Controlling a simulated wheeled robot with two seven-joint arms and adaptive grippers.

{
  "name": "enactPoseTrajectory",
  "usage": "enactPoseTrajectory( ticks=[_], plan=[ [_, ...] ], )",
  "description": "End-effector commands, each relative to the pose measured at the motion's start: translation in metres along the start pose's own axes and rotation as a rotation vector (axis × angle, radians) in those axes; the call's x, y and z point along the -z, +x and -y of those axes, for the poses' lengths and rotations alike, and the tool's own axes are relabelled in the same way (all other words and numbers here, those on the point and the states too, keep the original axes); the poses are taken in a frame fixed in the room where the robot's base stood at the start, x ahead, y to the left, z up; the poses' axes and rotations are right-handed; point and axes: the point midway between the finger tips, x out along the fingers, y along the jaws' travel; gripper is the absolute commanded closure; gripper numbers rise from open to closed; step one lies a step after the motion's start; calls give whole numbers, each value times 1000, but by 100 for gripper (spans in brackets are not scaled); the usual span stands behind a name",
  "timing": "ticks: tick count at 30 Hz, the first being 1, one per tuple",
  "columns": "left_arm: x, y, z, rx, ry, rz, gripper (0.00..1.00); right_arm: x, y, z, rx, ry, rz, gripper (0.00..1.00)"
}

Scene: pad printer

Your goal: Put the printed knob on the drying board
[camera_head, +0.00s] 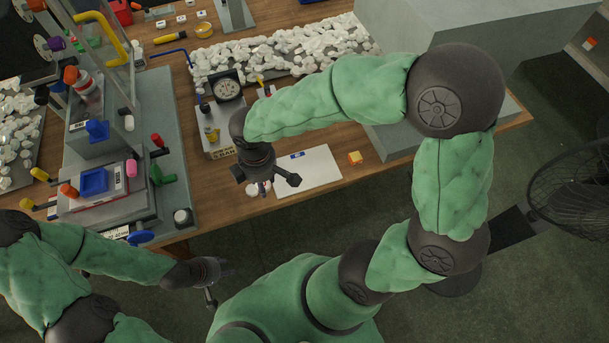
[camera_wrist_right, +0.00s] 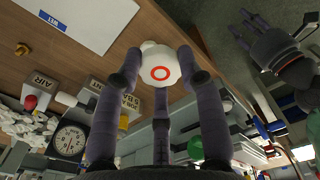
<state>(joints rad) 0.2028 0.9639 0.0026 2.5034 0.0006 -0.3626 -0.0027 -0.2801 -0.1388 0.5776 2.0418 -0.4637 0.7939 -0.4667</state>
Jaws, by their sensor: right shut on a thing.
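The printed knob (camera_wrist_right: 160,55) is white with a red ring on its face. My right gripper (camera_wrist_right: 160,80) is shut on it in the right wrist view. In the head view the right gripper (camera_head: 262,182) is over the table, just left of the drying board (camera_head: 308,172), a flat white sheet with a blue label. The board also shows in the right wrist view (camera_wrist_right: 95,20), its label reading WET. The knob is apart from the board. My left gripper (camera_head: 212,282) is low in the head view, off the table's front edge, with its fingers apart and empty.
The pad printer (camera_head: 120,170) stands at the left. A gauge stand (camera_head: 226,88) is behind the right gripper. Piles of white knobs (camera_head: 270,55) lie at the back. A small orange-yellow block (camera_head: 355,157) sits right of the board. A big grey box (camera_head: 410,30) fills the back right.

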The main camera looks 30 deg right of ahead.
Motion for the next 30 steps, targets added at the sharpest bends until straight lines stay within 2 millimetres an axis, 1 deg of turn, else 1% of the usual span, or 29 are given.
enactPoseTrajectory(
  ticks=[2,5,8,18,24,27,30],
  plan=[
    [0,4,1,0,0,-1,60,-1,2,6,-1,-54,-2,77],
    [0,7,2,0,0,-1,60,-5,4,5,0,-83,-2,77],
    [1,12,4,0,0,-1,60,-15,12,-6,1,-84,-2,77],
    [2,35,12,0,0,-1,60,-61,44,-62,1,-80,-2,77],
    [2,50,18,0,0,0,60,-78,77,-82,2,-84,-1,77],
    [2,54,19,0,0,0,60,-83,86,-89,0,-84,-1,77],
    [2,56,20,0,0,0,60,-86,90,-92,0,-87,-1,77]
  ],
)
